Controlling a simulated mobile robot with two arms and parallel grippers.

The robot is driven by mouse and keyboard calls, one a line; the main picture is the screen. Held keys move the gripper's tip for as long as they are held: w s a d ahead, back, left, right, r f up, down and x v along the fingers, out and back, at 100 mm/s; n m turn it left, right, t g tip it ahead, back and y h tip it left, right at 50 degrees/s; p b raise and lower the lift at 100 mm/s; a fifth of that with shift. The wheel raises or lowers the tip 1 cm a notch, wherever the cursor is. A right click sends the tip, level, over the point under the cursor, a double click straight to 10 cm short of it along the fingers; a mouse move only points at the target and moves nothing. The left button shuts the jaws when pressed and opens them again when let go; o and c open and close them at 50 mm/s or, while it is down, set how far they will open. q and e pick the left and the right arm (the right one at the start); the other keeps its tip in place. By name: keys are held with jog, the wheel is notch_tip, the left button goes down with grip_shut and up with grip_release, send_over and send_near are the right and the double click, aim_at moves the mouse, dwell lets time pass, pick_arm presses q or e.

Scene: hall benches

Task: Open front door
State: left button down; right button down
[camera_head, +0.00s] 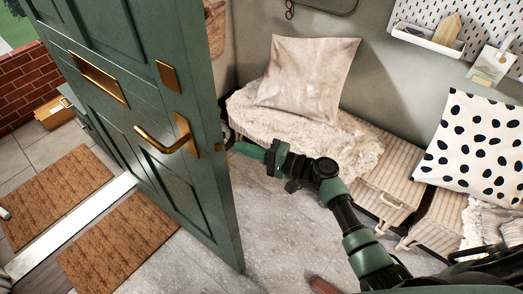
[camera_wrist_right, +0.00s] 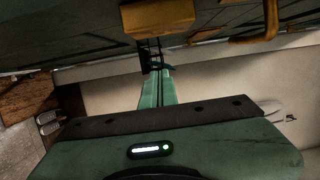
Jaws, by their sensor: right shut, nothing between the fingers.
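The green front door (camera_head: 150,110) stands ajar, swung away from the pale threshold (camera_head: 70,230) at the left. Its brass lever handle (camera_head: 160,140) and latch edge are at its right side. In the head view my right gripper (camera_head: 236,147) is at the door's latch edge, beside the brass latch. Its fingertips are partly hidden by the door edge; contact cannot be told. In the right wrist view the gripper (camera_wrist_right: 155,62) is shut and empty, close below a brass latch piece (camera_wrist_right: 157,17). The handle (camera_wrist_right: 262,25) shows at upper right. My left gripper is not in view.
A bench with a fluffy throw (camera_head: 300,135), a pink cushion (camera_head: 305,75) and a spotted cushion (camera_head: 475,145) lines the wall at right. Brown doormats (camera_head: 120,245) lie at the threshold. Outside are a brick wall (camera_head: 25,85) and a yellow box (camera_head: 55,112).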

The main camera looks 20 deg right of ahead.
jog(key=shift+s+a+p, duration=0.5)
jog(key=shift+s+a, duration=0.05)
jog(key=shift+a, duration=0.4)
jog(key=shift+s+a+p, duration=0.45)
jog(key=shift+s+a, duration=0.05)
jog(key=shift+a, duration=0.4)
